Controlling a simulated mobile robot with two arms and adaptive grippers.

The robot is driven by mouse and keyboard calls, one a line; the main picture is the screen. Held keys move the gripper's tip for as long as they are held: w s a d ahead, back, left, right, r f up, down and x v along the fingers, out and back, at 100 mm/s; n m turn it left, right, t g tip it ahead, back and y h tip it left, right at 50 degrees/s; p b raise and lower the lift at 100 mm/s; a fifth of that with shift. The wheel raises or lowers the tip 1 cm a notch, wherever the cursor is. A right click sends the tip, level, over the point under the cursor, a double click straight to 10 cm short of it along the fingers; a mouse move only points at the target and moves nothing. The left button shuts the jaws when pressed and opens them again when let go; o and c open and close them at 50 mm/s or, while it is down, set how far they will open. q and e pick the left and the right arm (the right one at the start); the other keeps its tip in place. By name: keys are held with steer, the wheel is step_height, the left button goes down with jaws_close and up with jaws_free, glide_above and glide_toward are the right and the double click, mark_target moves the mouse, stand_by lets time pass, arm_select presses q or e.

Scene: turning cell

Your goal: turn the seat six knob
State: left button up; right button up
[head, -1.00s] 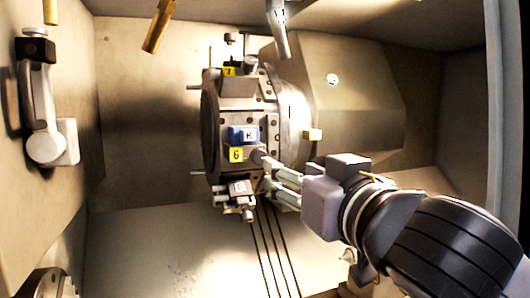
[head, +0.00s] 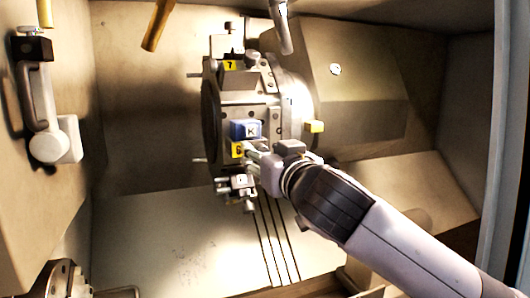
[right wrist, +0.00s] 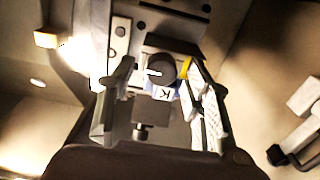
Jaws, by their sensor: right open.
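The turret (head: 210,115) carries a yellow label 6 (head: 237,150) below a blue block marked K (head: 245,130). My right gripper (head: 250,150) comes from the lower right and its fingertips are beside label 6, covering the knob in the head view. In the right wrist view the dark round knob (right wrist: 161,68) with a white line lies between the two open fingers of my right gripper (right wrist: 159,72). Gaps show on both sides. The K block (right wrist: 163,92) and yellow label (right wrist: 186,67) are close by. My left gripper is not in view.
A yellow label 7 (head: 230,65) marks the seat above. A tool block (head: 238,184) sits just below label 6. A grey nozzle (head: 281,25) and a brass pipe (head: 156,25) hang from above. A handle-like fixture (head: 42,100) is on the left wall.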

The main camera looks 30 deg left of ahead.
steer(key=shift+c, duration=0.6)
jaws_close()
steer(key=shift+n, duration=0.4)
steer(key=shift+s+a+f+n+p, duration=0.1)
steer(key=shift+n+p, duration=1)
steer(key=shift+n, duration=3.15)
steer(key=shift+s+a+f+n+p, duration=0.1)
steer(key=shift+n+p, duration=0.95)
steer(key=shift+n, duration=3.2)
